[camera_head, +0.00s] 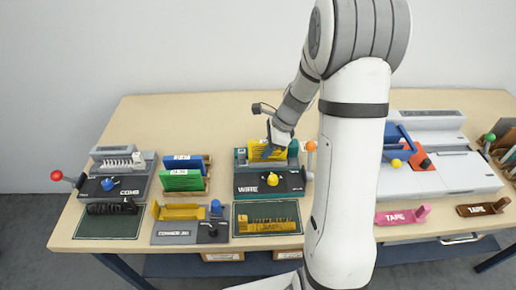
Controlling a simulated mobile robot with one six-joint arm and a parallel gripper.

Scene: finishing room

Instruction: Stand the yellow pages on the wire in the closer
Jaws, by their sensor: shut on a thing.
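The yellow pages (259,147) are upright at the back of the teal closer marked WIRE (243,188). My gripper (269,152) is shut on the yellow pages from above, in front of their right part. The pages' lower edge is at the closer's slot; I cannot tell if it touches the wire, which is hidden or too small to see there. The closer has a yellow knob on its dark front plate and a lever with an orange ball at its right.
A dark green mat (240,229) with a yellow toothed piece (266,226) lies in front of the closer. Blue pages (183,161) and green pages (181,181) stand in a rack at left, beside the COMB machine (140,185). A CORNER tool (173,232) and TAPE dispensers lie along the front.

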